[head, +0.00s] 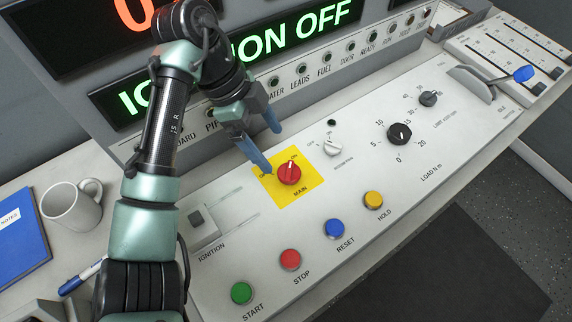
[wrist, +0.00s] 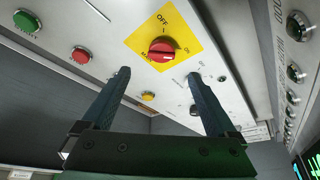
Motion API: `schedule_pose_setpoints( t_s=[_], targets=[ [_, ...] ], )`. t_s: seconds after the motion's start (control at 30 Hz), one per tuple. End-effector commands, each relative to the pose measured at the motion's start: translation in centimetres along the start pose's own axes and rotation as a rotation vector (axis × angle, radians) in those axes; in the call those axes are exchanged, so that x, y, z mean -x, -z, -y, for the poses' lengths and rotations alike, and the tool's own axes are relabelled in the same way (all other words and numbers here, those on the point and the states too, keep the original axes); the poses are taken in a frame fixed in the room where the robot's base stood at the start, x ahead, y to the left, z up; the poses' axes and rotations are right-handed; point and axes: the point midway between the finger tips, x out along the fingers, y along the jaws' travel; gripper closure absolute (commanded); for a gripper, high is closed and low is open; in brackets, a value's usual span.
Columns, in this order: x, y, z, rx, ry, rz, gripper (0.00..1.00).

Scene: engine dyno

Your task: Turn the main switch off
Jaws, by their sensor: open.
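The main switch is a red rotary knob (head: 289,173) on a yellow square plate (head: 311,186) marked MAIN, with OFF and ON labels. The knob also shows in the wrist view (wrist: 162,48), beyond the fingertips. Its grip bar lies crosswise there, and its white mark appears turned toward ON. My gripper (head: 270,163) is open, with its two blue fingers apart and nothing between them. In the head view the fingertips are at the upper left of the knob. In the wrist view the knob lies ahead of the gap between the fingers (wrist: 159,75), apart from them.
Green start (head: 241,293), red stop (head: 290,260), blue reset (head: 338,229) and yellow hold (head: 374,200) buttons line the panel's front. An ignition switch (head: 203,230) is left, a black load knob (head: 399,134) right. A lit display (head: 300,35) reads ignition off. A white mug (head: 75,209) stands left.

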Motion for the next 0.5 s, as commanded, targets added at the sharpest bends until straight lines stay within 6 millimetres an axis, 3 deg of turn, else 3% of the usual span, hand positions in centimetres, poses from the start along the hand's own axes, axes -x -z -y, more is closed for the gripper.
schedule_pose_setpoints(
  t_s=[0.03, 0.2, 0.5],
  targets=[
    [-1.5, 0.0, -0.1, -0.001, -0.003, -0.002, 0.07],
    [-4.7, 0.0, -0.1, 0.002, -0.001, 0.001, 0.07],
    [-8.2, 0.0, 0.0, 0.002, 0.002, 0.001, 0.07]
  ],
)
